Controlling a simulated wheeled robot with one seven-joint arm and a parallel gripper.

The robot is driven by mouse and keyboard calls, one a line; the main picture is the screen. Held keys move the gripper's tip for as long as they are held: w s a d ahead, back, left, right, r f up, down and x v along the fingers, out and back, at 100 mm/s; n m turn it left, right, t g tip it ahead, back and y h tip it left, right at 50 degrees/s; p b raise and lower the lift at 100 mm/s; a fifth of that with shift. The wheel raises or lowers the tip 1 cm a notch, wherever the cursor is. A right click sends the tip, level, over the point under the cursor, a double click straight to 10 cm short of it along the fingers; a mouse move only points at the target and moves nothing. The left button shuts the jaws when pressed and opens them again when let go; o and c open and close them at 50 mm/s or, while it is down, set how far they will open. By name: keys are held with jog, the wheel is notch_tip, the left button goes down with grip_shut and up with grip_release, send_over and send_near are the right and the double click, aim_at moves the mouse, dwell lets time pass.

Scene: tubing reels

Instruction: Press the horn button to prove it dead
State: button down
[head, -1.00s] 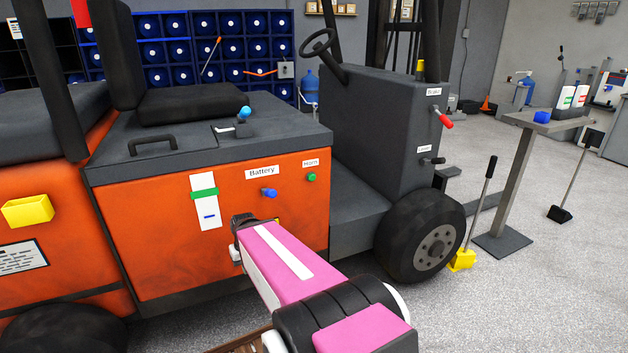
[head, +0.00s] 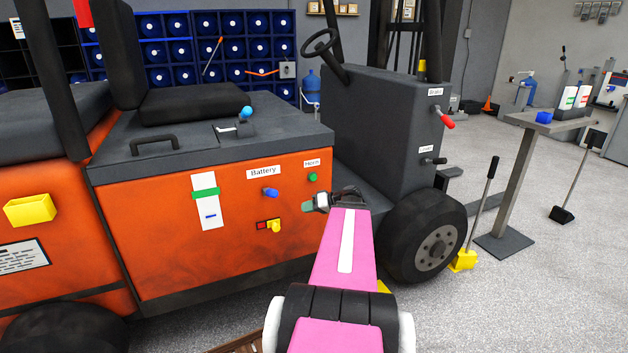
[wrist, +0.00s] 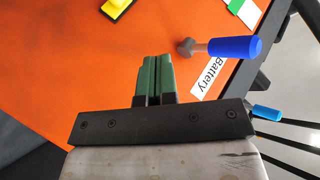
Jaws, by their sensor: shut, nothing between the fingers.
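The horn button (head: 312,177) is a small green round knob on the orange side panel (head: 160,255) of the forklift, under the white Horn label (head: 311,163). My gripper (head: 307,206) is in front of the panel, just below the button in the head view. Its green fingertips point at the panel and are shut, with nothing between them. In the wrist view the shut fingers (wrist: 155,77) face the orange panel. I do not see the horn button in the wrist view. I cannot tell whether the fingertips touch the panel.
A blue battery knob (head: 270,193) sticks out left of the horn button; it is close to the fingers in the wrist view (wrist: 232,47). A yellow key-like part with a red patch (head: 269,225) sits lower on the panel. The front wheel (head: 432,240) is at the right.

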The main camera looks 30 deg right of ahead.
aim_at(313, 178)
jog(key=s+d+r+t, duration=0.1)
jog(key=d+r+t, duration=0.2)
jog(key=d, duration=0.5)
jog(key=shift+s+d+r, duration=0.15)
jog(key=shift+s+r, duration=0.15)
jog(key=shift+r, duration=0.25)
jog(key=shift+w, duration=0.1)
jog(key=shift+w+d, duration=0.2)
jog(key=shift+w, duration=1.95)
jog(key=shift+w+d, duration=0.2)
jog(key=shift+w, duration=1.95)
jog(key=shift+w, duration=0.1)
jog(key=shift+w, duration=0.3)
jog(key=shift+w+d, duration=0.1)
jog(key=shift+w, duration=0.4)
jog(key=shift+s, duration=0.9)
